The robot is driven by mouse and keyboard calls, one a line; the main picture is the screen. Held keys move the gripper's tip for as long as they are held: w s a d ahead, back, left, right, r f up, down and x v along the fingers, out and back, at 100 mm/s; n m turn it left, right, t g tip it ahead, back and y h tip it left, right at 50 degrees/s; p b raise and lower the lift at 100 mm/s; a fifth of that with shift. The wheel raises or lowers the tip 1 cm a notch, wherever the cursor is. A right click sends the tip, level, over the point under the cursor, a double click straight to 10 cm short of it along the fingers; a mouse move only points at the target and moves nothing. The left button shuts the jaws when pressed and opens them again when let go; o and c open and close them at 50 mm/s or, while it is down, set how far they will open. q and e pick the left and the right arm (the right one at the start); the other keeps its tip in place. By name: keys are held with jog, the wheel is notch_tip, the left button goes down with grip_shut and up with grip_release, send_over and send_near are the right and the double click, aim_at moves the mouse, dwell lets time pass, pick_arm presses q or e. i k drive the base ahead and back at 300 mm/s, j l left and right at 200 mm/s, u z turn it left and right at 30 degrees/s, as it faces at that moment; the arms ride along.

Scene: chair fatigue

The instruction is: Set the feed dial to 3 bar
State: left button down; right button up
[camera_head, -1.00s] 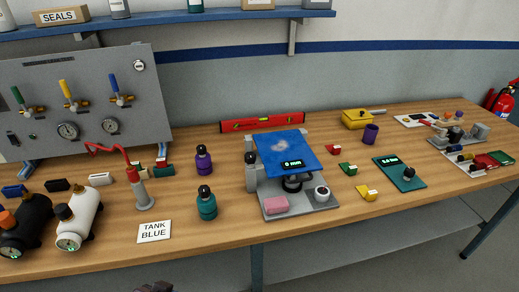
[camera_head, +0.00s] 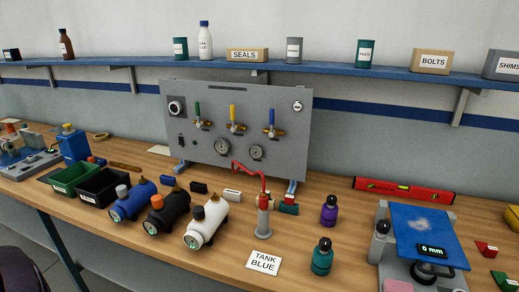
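No dial lettered "feed" can be read in this view. An upright grey panel (camera_head: 204,92) stands at the back of the bench. It carries a round black dial or knob (camera_head: 176,106) at its upper left; its marks are too small to read. The gauge readings are too small to tell. Neither of my grippers is in view.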

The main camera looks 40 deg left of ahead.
aim_at(174, 107)
jog(key=u, duration=0.85)
